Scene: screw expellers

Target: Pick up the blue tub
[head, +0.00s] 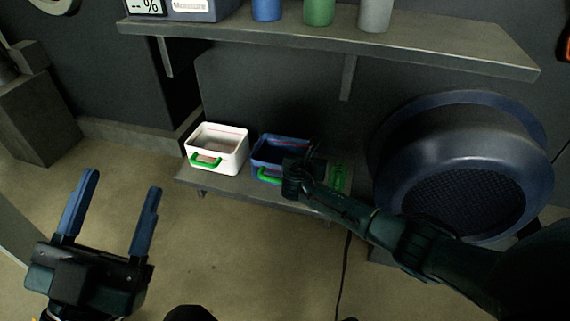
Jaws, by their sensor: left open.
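The blue tub (262,165) sits on a low shelf at the middle of the head view, with a green handle on its front. Its right front part is hidden by my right arm. My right gripper (294,178) is at the tub's right front side in the picture; its fingers do not show clearly, and I cannot tell whether it touches the tub. My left gripper (122,182) is open and empty at the lower left, well apart from the tub, its two blue fingers pointing up.
A white tub (231,158) with a green handle stands just left. A green thing (339,178) is partly hidden behind my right arm. A large blue round vessel (450,140) stands right. An upper shelf (440,48) bears several containers. Floor in front is mostly clear, with a cable (344,275).

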